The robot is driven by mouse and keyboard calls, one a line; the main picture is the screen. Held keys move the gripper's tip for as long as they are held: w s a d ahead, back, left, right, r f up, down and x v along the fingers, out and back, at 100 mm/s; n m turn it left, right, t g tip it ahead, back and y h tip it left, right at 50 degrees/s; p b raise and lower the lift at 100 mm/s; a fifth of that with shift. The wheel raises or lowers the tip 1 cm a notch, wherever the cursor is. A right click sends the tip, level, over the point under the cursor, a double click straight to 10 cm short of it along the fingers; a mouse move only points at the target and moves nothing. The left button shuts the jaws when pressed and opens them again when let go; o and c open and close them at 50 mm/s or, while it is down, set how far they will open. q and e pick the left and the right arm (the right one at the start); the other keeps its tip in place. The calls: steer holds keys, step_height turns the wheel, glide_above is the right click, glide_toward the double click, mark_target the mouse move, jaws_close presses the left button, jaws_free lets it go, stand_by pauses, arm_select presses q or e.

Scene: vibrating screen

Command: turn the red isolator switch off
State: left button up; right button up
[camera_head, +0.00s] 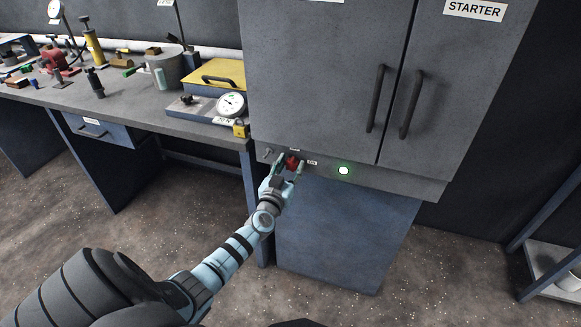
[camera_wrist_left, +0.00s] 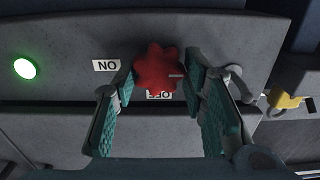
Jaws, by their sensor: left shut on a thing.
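The red isolator switch (camera_head: 292,162) is a lobed knob on the lower strip of the grey starter cabinet (camera_head: 320,75). In the left wrist view the knob (camera_wrist_left: 157,66) sits between my left gripper's teal finger pads, with a short pale mark on its right side. My left gripper (camera_head: 290,165) is shut on it. That view is upside down: the ON label (camera_wrist_left: 107,66) lies left of the knob, and the OFF label (camera_wrist_left: 160,95) is below it, partly covered by the knob. My right gripper is not in view.
A lit green lamp (camera_head: 344,170) is on the same strip. A small metal hasp (camera_head: 267,152) is beside the switch. A yellow padlock (camera_head: 240,129) hangs at the corner of the workbench (camera_head: 195,126), which holds tools and a gauge (camera_head: 231,104).

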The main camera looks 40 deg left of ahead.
arm_select(q)
steer(key=shift+n, duration=0.5)
steer(key=n, duration=0.2)
steer(key=shift+n+p, duration=0.35)
steer(key=shift+n, duration=0.05)
steer(key=n, duration=0.4)
steer(key=shift+f+n, duration=0.15)
steer(key=shift+n, duration=0.15)
steer(key=n, duration=0.4)
steer(key=shift+a+n, duration=0.1)
steer(key=shift+n, duration=0.2)
steer(key=n, duration=0.4)
steer(key=shift+f+n, duration=0.1)
steer(key=shift+n, duration=0.3)
steer(key=o, duration=1.1)
